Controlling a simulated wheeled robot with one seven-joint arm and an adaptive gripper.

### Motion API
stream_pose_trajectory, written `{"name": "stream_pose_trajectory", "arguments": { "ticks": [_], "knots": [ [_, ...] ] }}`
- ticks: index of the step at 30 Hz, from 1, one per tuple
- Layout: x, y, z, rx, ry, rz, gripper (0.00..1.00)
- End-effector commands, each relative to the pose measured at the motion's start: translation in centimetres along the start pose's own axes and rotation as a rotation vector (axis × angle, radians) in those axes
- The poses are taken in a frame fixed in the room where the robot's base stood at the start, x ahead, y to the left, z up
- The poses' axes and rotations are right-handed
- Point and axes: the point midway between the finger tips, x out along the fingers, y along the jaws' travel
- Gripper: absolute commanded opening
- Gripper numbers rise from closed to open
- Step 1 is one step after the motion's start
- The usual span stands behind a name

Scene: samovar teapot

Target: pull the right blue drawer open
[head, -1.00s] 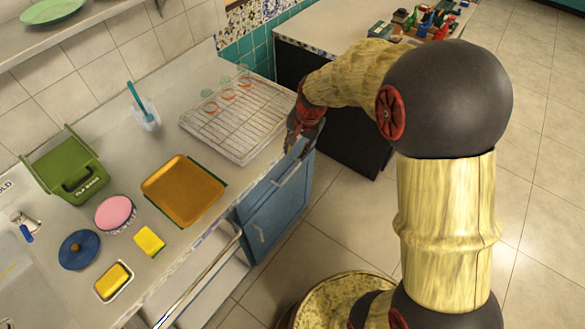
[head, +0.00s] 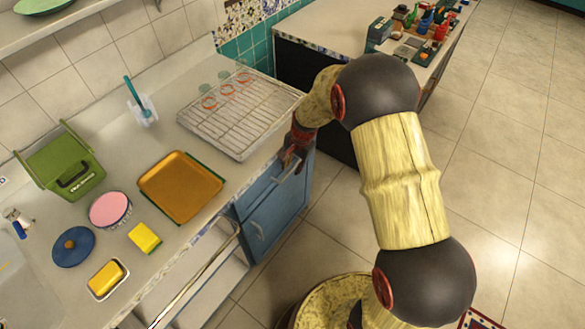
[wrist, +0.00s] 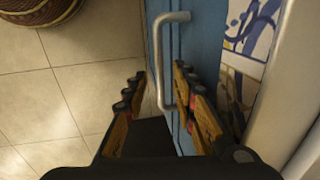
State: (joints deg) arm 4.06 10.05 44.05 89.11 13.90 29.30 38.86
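The blue drawer (head: 268,192) is at the top of the blue cabinet under the counter's right end, and it looks closed. My gripper (head: 290,157) is at its front, just below the counter edge. In the wrist view my gripper (wrist: 160,75) is open, with one finger on each side of the pale bar handle (wrist: 158,62). The handle lies between the fingertips, and I see no clear grip on it. The blue drawer front (wrist: 178,45) also shows in the wrist view. In the head view my arm and gripper partly cover the handle.
A blue door (head: 275,222) with its own handle is below the drawer. A wire rack (head: 240,115) and a tan tray (head: 180,187) sit on the counter. An open pale drawer or shelf (head: 200,285) is to the left. Tiled floor (head: 335,215) before the cabinet is free.

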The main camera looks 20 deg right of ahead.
Motion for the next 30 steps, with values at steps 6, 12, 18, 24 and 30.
{"name": "stream_pose_trajectory", "arguments": {
  "ticks": [6,12,18,24,30],
  "knots": [
    [0.41,-0.07,-0.03,-0.001,0.001,-0.001,0.27],
    [0.38,-0.06,-0.02,-0.001,0.001,-0.001,0.2],
    [0.38,-0.06,-0.01,-0.001,0.001,-0.001,0.09],
    [0.38,-0.05,-0.01,-0.001,0.001,-0.001,0.0],
    [0.38,-0.05,-0.01,-0.001,0.001,-0.001,0.0]
  ]
}}
